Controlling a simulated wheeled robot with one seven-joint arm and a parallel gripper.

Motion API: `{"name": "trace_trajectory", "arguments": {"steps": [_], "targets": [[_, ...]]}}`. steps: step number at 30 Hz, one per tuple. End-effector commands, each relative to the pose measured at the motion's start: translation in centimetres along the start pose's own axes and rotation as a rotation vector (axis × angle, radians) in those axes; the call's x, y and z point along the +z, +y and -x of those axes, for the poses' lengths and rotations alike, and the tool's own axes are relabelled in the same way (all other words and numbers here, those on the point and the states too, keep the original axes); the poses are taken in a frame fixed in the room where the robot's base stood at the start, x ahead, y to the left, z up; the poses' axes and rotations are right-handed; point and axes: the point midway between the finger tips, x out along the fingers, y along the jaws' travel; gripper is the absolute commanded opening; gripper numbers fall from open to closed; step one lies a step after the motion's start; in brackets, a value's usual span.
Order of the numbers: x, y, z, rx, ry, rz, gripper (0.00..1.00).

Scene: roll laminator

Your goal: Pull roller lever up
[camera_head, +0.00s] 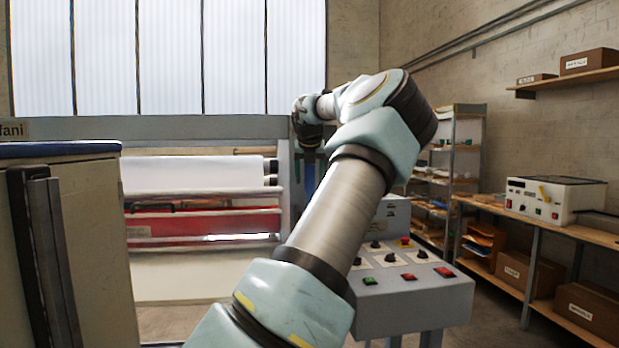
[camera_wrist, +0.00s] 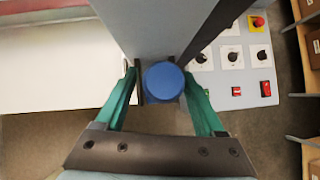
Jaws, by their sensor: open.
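The roller lever ends in a round blue knob (camera_wrist: 163,82), seen end-on in the wrist view against the grey machine post. My gripper (camera_wrist: 161,84) is open, with one green finger on each side of the knob and dark pads close to it. I cannot tell whether either pad touches the knob. In the head view a blue upright part (camera_head: 309,172), which looks like the lever, shows just below my gripper at the machine's right post. My forearm hides part of the machine there.
The laminator's white roll (camera_head: 195,173) and red band (camera_head: 195,222) lie left of the post. A grey control panel (camera_head: 405,285) with knobs, buttons and a red emergency stop stands right of my arm. A beige cabinet (camera_head: 85,250) stands near on the left. Shelves and a workbench line the right wall.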

Motion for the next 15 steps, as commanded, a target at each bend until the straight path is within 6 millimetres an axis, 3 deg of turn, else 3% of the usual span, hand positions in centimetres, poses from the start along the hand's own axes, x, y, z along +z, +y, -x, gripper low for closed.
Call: {"name": "trace_trajectory", "arguments": {"steps": [7,15], "targets": [[-0.1,-0.1,1.7,-0.002,-0.003,0.000,0.71],[-0.1,-0.1,7.0,-0.002,-0.004,-0.001,0.71]]}}
